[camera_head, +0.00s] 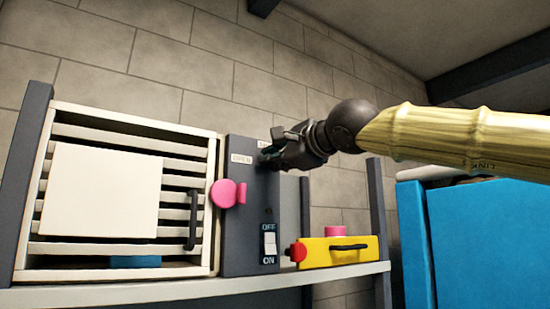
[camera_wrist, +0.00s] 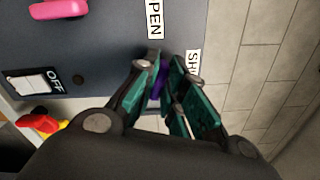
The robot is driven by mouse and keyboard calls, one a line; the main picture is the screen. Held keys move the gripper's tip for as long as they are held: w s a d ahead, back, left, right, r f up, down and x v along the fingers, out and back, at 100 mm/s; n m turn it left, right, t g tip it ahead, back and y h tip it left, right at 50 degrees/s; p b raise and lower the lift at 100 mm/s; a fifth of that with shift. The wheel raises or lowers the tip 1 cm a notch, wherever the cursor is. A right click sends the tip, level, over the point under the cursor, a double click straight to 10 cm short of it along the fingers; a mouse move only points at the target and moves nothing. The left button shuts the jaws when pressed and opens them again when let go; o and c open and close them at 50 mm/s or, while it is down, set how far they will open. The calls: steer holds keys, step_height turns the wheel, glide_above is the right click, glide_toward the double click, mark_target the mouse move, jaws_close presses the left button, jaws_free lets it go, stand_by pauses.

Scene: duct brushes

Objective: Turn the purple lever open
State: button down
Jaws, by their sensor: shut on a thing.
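The purple lever (camera_wrist: 160,80) shows in the wrist view between the teal fingers of my gripper (camera_wrist: 163,82); most of it is hidden by them. In the head view my gripper (camera_head: 275,152) is at the upper part of the dark grey panel (camera_head: 252,262), and it covers the lever there. The gripper is shut on the lever. The OPEN label (camera_head: 241,158) is left of the gripper. A second label (camera_wrist: 193,70), partly hidden, reads "SH" in the wrist view, on the other side of the lever.
A pink round knob (camera_head: 228,194) and an OFF/ON switch (camera_head: 269,244) are on the panel. A white slatted vent (camera_head: 50,195) with a black handle is at left. A yellow box (camera_head: 315,254) with red and pink parts sits on the shelf (camera_head: 150,292). A blue cabinet (camera_head: 490,240) stands at right.

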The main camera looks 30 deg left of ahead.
steer(key=shift+n, duration=2)
steer(key=c, duration=1.6)
jaws_free()
steer(key=shift+w, duration=0.1)
steer(key=shift+o, duration=0.5)
steer(key=shift+w+f, duration=0.1)
steer(key=v, duration=1.2)
steer(key=shift+f, duration=0.15)
